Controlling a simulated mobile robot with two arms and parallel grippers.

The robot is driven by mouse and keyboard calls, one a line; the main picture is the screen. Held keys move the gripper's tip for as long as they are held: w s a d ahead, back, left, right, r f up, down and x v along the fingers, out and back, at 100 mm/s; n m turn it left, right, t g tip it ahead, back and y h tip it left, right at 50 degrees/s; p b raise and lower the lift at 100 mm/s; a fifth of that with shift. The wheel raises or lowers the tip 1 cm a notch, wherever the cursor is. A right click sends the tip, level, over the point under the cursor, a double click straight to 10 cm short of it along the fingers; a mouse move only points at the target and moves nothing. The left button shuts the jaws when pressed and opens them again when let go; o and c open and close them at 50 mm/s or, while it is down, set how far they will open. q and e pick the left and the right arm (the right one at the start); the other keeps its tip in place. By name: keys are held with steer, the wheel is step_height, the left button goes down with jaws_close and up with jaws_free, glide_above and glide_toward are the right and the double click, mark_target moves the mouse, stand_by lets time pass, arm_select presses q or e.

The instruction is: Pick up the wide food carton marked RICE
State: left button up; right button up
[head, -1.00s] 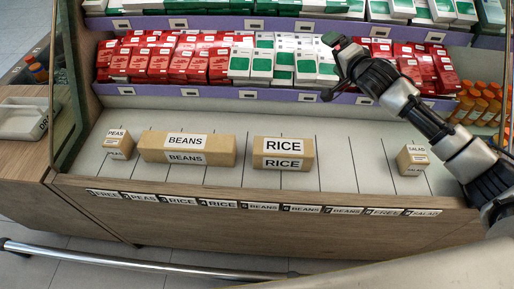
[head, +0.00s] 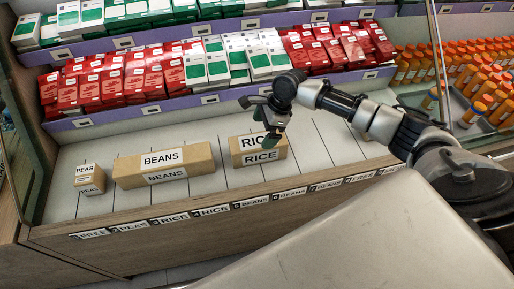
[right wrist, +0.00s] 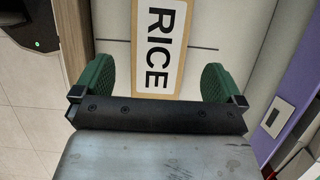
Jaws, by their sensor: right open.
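The wide RICE carton (head: 278,153) is a brown box with white labels, lying on the light counter in the middle of the head view. In the right wrist view the RICE carton (right wrist: 159,75) lies between the two green fingers of my open right gripper (right wrist: 156,84), with a gap on each side. I cannot tell how far below the fingertips the carton is. My left gripper is not in view.
The long BEANS carton (head: 163,166) lies left of the RICE carton, and the small PEAS carton (head: 89,179) is farther left. A purple shelf edge (head: 150,110) runs behind the counter.

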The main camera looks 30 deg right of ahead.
mark_target(258, 140)
steer(key=x, duration=0.5)
steer(key=shift+f, duration=0.45)
steer(key=c, duration=1.1)
